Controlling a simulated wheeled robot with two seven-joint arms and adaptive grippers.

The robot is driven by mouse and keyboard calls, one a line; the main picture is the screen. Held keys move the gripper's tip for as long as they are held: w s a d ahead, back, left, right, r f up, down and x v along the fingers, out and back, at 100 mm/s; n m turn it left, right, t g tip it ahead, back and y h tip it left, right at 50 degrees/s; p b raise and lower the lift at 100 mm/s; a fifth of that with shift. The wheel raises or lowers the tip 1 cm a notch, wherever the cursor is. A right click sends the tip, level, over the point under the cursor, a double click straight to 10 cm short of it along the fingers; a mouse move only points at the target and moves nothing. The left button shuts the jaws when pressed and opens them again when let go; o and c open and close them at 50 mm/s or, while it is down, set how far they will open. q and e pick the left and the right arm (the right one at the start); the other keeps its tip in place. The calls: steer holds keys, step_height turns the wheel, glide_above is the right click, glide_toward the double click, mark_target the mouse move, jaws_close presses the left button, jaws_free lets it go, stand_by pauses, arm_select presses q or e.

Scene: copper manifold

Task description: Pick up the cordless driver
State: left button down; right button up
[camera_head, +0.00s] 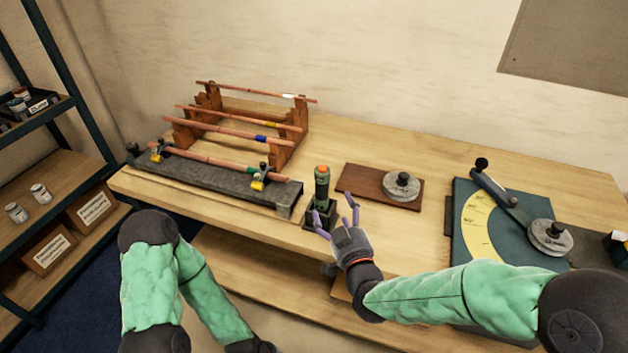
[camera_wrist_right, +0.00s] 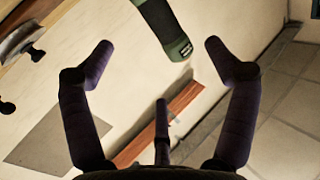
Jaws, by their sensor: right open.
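The cordless driver (camera_head: 322,184) stands upright in a black holder (camera_head: 318,214) near the table's front edge. It is dark green with an orange top. My right gripper (camera_head: 334,208) is open just to the right of and in front of the driver, with its fingers spread towards it. In the right wrist view, the open fingers of my right gripper (camera_wrist_right: 160,55) are empty. A dark green rounded end, which looks like the driver (camera_wrist_right: 165,28), lies ahead, between and beyond the fingertips. My left arm hangs at the lower left, and its gripper is out of view.
A rack with copper tubes (camera_head: 240,125) and a grey bar fixture (camera_head: 220,178) stand left of the driver. A brown board with a round weight (camera_head: 402,186) lies to its right. A green bending plate with a lever (camera_head: 505,220) is farther right. A shelf (camera_head: 50,195) stands at far left.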

steer(key=w, duration=0.1)
steer(key=w+a, duration=0.1)
steer(key=w, duration=0.1)
steer(key=w+r+b, duration=0.1)
steer(key=shift+w+a, duration=0.15)
steer(key=shift+r+b+x, duration=0.15)
steer(key=shift+b+x, duration=0.25)
steer(key=shift+x, duration=1.2)
steer(key=shift+r+b+x, duration=0.15)
steer(key=shift+b+x, duration=0.2)
steer(key=shift+x, duration=1.2)
steer(key=c, duration=1.5)
steer(key=shift+r, duration=0.2)
steer(key=shift+c, duration=1.3)
step_height(320, 180, up, 10)
steer(key=p, duration=0.3)
steer(key=shift+r+p, duration=0.2)
steer(key=shift+p, duration=0.2)
step_height(320, 180, up, 9)
steer(key=p, duration=0.6)
glide_above(327, 182)
steer(key=w, duration=0.2)
steer(key=shift+a+f, duration=0.15)
steer(key=shift+f, duration=0.15)
jaws_close()
